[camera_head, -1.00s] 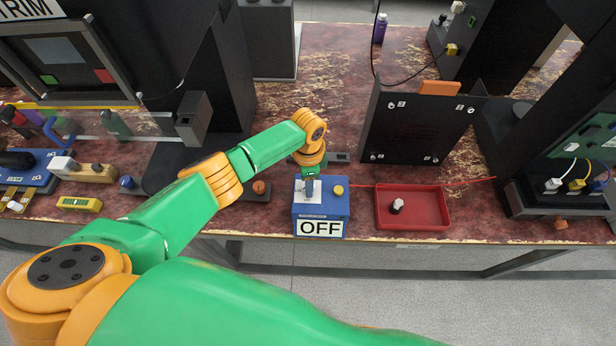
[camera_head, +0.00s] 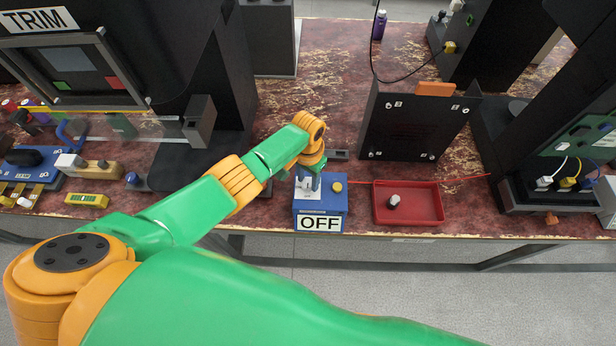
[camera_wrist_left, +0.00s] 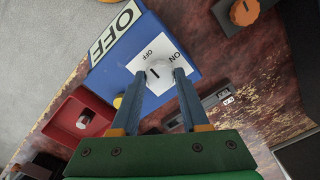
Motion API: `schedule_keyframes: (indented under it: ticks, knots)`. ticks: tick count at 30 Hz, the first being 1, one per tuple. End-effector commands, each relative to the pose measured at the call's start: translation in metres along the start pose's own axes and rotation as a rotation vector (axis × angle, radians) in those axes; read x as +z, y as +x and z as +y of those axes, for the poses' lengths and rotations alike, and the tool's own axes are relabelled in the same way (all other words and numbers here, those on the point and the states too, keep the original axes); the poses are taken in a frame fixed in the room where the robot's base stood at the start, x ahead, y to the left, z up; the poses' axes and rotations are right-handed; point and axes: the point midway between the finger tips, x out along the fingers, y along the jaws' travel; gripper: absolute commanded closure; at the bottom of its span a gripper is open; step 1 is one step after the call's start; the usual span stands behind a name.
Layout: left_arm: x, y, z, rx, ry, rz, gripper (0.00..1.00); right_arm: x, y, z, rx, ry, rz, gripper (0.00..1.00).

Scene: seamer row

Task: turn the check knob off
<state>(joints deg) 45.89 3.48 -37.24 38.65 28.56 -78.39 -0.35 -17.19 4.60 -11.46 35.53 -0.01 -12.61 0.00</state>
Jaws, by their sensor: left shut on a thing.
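The check knob (camera_wrist_left: 158,76) is a small pale knob with a dark mark on a white plate (camera_wrist_left: 143,64) printed ON and OFF. The plate is on top of a blue box (camera_head: 334,207) with a large OFF sign (camera_head: 320,224) on its front; the box also shows in the left wrist view (camera_wrist_left: 140,35). My left gripper (camera_head: 309,184) reaches down over the box, its blue fingers (camera_wrist_left: 160,80) shut on the knob from both sides. The fingers hide much of the knob in the head view. I cannot tell exactly where its mark points.
A yellow button (camera_head: 337,187) is on the box beside the plate. A red tray (camera_head: 425,208) with a pale and dark knob (camera_head: 393,202) stands to the right. A black panel (camera_head: 415,128) stands behind. The table's front edge is close to the box.

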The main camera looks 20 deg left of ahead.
Motion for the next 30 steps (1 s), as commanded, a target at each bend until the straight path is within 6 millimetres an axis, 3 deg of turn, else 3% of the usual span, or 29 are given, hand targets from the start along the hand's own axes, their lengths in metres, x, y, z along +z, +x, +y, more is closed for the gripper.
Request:
schedule_keyframes:
  ticks: [20,21,24,30]
  knots:
    - [0.0002,0.0003,0.0003,0.001,-0.057,-0.001,1.0,-0.0002,-0.0016,-0.0005,-0.001,0.0,0.0,1.0]
    - [0.0002,0.0003,0.0003,0.001,-0.057,-0.001,0.5,-0.0002,-0.0016,-0.0005,-0.001,0.0,0.0,1.0]
    - [0.0001,0.0002,0.0002,0.001,-0.057,0.0,0.26,-0.0002,-0.0016,-0.0005,-0.001,0.0,0.0,1.0]
    - [0.0,0.0,0.0001,0.0,-0.056,0.0,0.26,-0.0003,-0.0016,-0.0006,-0.001,0.0,0.0,1.0]
